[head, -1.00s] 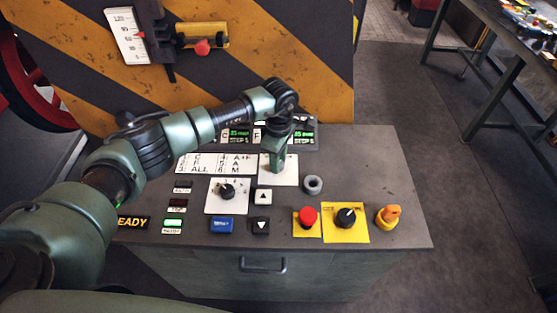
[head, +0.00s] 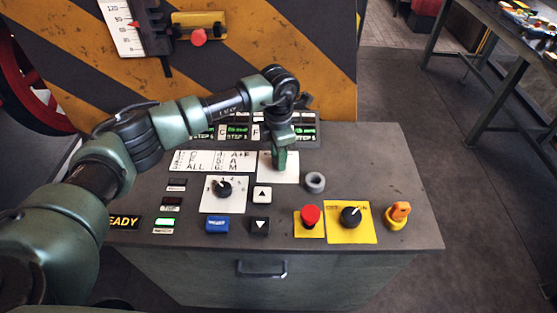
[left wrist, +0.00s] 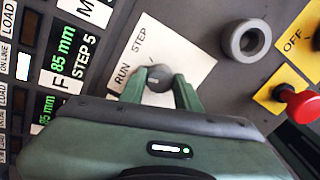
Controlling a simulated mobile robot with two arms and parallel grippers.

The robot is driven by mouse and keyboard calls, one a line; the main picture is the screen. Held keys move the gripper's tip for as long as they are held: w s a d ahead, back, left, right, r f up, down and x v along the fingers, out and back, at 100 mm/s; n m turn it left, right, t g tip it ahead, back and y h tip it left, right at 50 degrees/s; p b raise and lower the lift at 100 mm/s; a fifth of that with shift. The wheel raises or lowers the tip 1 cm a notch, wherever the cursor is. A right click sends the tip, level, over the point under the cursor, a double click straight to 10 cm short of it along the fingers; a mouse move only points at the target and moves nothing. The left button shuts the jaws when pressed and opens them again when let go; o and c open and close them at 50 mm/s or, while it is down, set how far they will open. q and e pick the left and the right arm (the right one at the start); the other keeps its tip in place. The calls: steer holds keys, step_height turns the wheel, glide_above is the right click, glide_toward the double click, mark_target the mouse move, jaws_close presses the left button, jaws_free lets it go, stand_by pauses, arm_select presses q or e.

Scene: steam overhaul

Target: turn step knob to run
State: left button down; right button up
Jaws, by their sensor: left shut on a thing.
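The step knob (left wrist: 159,78) is a small dark round knob on a white plate (left wrist: 190,60) lettered RUN and STEP in the left wrist view. My left gripper (left wrist: 159,90) has one green finger on each side of the knob and is shut on it. The knob's pointer direction is not clear to me. In the head view my left gripper (head: 279,160) points down at the same white plate (head: 293,172), and it hides the knob there. My right gripper is not in view.
On the console top (head: 385,160) are a grey ring (head: 315,182), a red button (head: 311,215), a black rotary switch (head: 351,217), an orange key switch (head: 398,214) and another selector knob (head: 223,189). A display bank (head: 307,133) stands behind. The console's right side is clear.

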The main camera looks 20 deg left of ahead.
arm_select(q)
steer(key=shift+n+b, duration=0.45)
steer(key=shift+n, duration=0.75)
steer(key=shift+w+r, duration=0.1)
steer(key=c, duration=1)
jaws_free()
steer(key=shift+r, duration=0.4)
step_height(320, 180, up, 7)
steer(key=shift+b, duration=1.1)
steer(key=shift+r, duration=0.1)
